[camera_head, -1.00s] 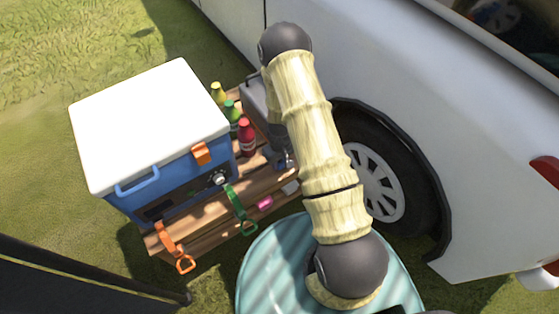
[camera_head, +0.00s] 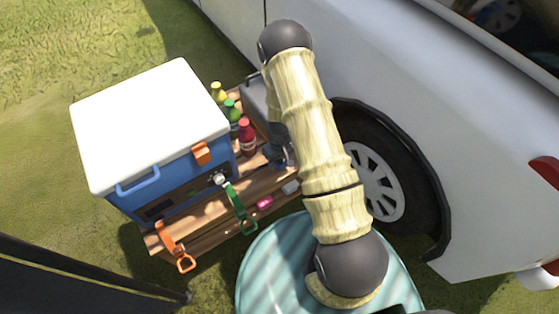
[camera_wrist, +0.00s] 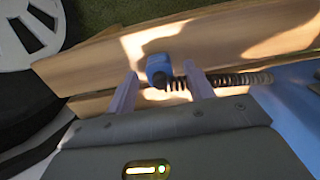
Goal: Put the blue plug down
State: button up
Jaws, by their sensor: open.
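The blue plug (camera_wrist: 157,66) shows in the wrist view against a wooden slat, with a dark coiled cable (camera_wrist: 235,80) running off to the right. My gripper (camera_wrist: 159,73) is open, with one pale finger on each side of the plug. The fingers look apart from it, with gaps showing on both sides. Whether the plug rests fully on the wood is hard to tell. In the head view my arm hides most of the gripper, and I cannot make out the plug clearly there.
A blue cooler with a white lid (camera_head: 150,120) stands on a wooden crate (camera_head: 205,222) beside several bottles (camera_head: 246,137). Green (camera_head: 240,210) and orange (camera_head: 172,240) straps hang at its front. A white vehicle with a wheel (camera_head: 375,185) is close on the right.

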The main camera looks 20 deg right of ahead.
notch_tip(320, 180, up, 12)
jog(key=p, duration=0.2)
jog(key=shift+f+p, duration=0.15)
jog(key=shift+p, duration=0.15)
notch_tip(320, 180, up, 14)
jog(key=m+t, duration=0.1)
jog(key=m, duration=0.1)
send_over(280, 160)
jog(key=s, duration=0.5)
jog(key=s+r+m+t, duration=0.1)
jog(key=s+r, duration=0.8)
jog(key=shift+s+r+m+t, duration=0.25)
jog(key=shift+r+m+t, duration=0.05)
jog(key=shift+a+r, duration=0.1)
jog(key=shift+r, duration=0.05)
jog(key=w+p+v, duration=0.2)
jog(key=p+v, duration=1)
jog(key=p, duration=0.1)
jog(key=w+r+p+v, duration=0.1)
jog(key=w+p+v, duration=0.2)
jog(key=p+v, duration=0.9)
jog(key=shift+w+r+p, duration=0.25)
jog(key=shift+r+p, duration=0.1)
jog(key=shift+r, duration=0.15)
